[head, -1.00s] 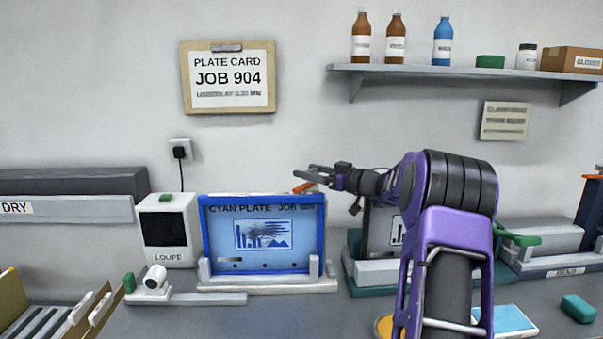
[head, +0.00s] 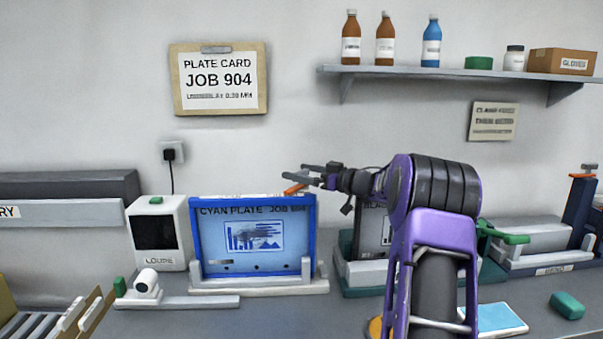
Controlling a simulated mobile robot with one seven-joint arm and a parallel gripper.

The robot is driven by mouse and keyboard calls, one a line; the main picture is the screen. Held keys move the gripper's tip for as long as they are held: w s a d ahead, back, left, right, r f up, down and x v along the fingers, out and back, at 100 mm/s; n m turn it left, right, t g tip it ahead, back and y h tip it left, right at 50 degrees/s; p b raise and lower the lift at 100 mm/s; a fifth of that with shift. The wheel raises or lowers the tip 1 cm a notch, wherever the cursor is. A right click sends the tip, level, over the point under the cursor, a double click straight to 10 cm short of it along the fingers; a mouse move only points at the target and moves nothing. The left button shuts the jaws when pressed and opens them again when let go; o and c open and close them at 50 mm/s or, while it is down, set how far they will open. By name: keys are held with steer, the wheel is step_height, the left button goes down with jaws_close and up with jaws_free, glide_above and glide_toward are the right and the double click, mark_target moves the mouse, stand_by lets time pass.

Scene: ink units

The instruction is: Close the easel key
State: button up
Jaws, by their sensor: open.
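The cyan plate (head: 225,215), printed "CYAN PLATE JOB" with a chart, stands upright in a blue frame on a pale easel base (head: 262,286). An orange lever (head: 293,189), which looks like the easel key, sits tilted at the frame's top right corner. My gripper (head: 294,176) is open and points left, just above and beside this lever. Its fingers overlap the lever's area in the picture, and I cannot tell whether they touch it. Part of the lever's right end is hidden by my gripper.
A second stand with a dark plate (head: 371,232) is partly hidden behind my arm. The loupe box (head: 160,235) stands left of the easel. A grey bending device (head: 535,240) is at the right. A teal block (head: 567,305) lies on the bench.

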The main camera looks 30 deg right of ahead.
steer(key=v, duration=1.7)
steer(key=shift+s+d, duration=0.15)
steer(key=shift+s, duration=0.05)
steer(key=shift+c, duration=0.2)
